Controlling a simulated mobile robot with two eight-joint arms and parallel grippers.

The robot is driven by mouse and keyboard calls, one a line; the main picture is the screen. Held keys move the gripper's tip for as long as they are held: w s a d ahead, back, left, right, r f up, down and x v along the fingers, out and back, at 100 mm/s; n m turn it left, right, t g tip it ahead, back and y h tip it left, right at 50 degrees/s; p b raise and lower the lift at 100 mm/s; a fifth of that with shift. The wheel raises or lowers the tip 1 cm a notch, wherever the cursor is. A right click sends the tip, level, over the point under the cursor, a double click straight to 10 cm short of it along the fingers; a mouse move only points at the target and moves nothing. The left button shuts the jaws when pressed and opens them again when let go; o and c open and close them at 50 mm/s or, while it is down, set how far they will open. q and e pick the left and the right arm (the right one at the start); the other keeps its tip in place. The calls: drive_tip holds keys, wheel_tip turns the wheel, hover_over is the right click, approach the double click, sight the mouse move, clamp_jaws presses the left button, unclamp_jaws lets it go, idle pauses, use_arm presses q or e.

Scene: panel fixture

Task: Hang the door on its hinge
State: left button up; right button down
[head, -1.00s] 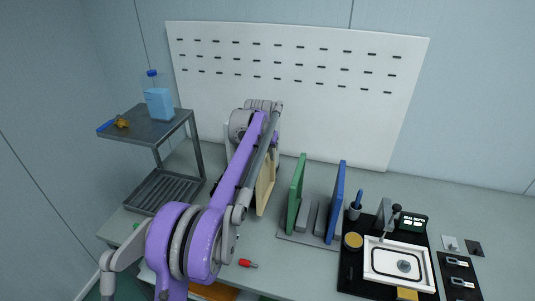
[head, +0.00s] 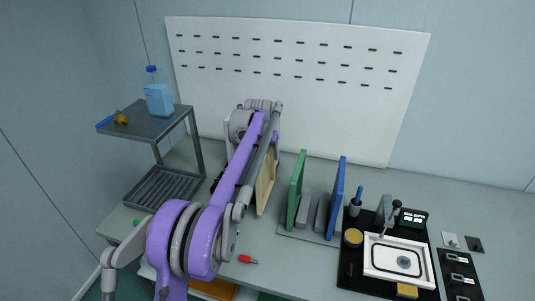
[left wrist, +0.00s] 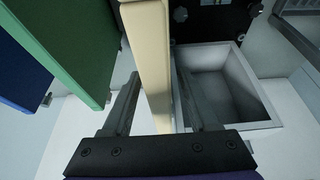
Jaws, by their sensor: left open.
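A cream panel (head: 265,184), which I take to be the door, stands upright behind my left arm in the head view. It also shows edge-on in the left wrist view (left wrist: 150,60). My left gripper (left wrist: 158,85) is open, with one finger on each side of the cream panel's edge; a gap shows on the left, and contact on the right is hard to tell. In the left wrist view a dark plate (left wrist: 205,22) with metal knobs lies beyond the panel. I cannot make out a hinge on it. My right gripper is not in view.
A green panel (head: 296,190) and a blue panel (head: 336,200) stand in a grey rack just right of the cream panel. An open grey box (left wrist: 225,85) sits close to the right finger. A metal shelf (head: 150,125) stands left. A red item (head: 248,260) lies in front.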

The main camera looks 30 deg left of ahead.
use_arm(q)
drive_tip(key=v, duration=1.1)
drive_tip(key=shift+s+f, duration=0.1)
drive_tip(key=shift+s+d, duration=0.1)
drive_tip(key=shift+d, duration=0.1)
drive_tip(key=s+d+f+m+t, duration=0.1)
drive_tip(key=s+d+f, duration=0.2)
drive_tip(key=s+d, duration=0.45)
drive_tip(key=s+d+f, duration=0.2)
drive_tip(key=s+d, duration=0.4)
drive_tip(key=s, duration=0.2)
drive_tip(key=s+d+f, duration=0.3)
drive_tip(key=s+f, duration=0.3)
drive_tip(key=s, duration=0.2)
drive_tip(key=s+d+f+m+h, duration=0.1)
drive_tip(key=s+d+f, duration=0.2)
drive_tip(key=s+f, duration=0.4)
drive_tip(key=shift+s+m+t, duration=0.3)
drive_tip(key=shift+s, duration=0.55)
drive_tip(key=shift+f, duration=0.1)
